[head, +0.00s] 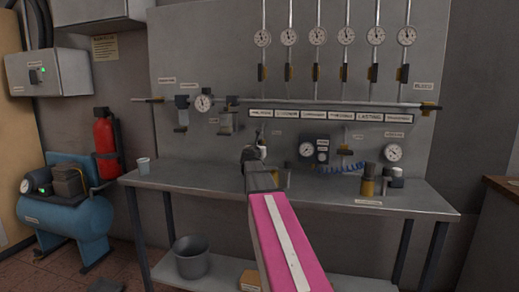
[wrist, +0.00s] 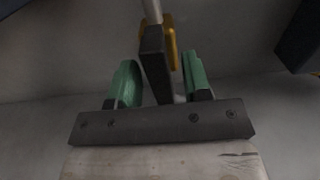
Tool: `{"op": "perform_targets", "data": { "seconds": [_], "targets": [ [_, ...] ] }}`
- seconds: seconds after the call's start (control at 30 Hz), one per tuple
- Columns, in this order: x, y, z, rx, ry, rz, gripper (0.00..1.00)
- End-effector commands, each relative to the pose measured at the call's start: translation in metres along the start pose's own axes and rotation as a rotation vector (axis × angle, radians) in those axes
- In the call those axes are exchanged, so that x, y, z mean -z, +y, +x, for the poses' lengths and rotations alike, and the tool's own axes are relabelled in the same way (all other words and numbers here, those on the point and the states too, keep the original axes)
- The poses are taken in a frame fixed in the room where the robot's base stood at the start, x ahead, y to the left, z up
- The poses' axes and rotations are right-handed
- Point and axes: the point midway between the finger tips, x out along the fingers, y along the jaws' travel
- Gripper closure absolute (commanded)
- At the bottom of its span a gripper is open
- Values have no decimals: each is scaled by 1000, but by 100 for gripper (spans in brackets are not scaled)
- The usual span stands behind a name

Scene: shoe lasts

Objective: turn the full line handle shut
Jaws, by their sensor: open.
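In the wrist view a dark lever handle (wrist: 155,62) stands between the two green fingers of my gripper (wrist: 160,82). Behind it is a yellow valve body (wrist: 171,40) on a pale pipe. The fingers are apart, one on each side of the handle, with gaps showing. In the head view my gripper (head: 256,153) is in front of the panel above the bench, and my arm hides what is directly behind it. Several dark handles with yellow valves (head: 290,73) sit under the gauges. No readable label shows which handle is the full line one.
A long pipe (head: 330,104) crosses the panel, with a yellow valve (head: 429,107) at its right end. A dark block (wrist: 302,35) is at the wrist view's right.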

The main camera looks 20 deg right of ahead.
Motion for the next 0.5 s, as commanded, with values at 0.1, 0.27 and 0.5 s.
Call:
{"op": "perform_targets", "data": {
  "seconds": [0.1,0.27,0.5],
  "targets": [
    [0,0,6,0,0,0,55],
    [0,0,5,0,0,0,55],
    [0,0,5,1,0,0,100]
  ]
}}
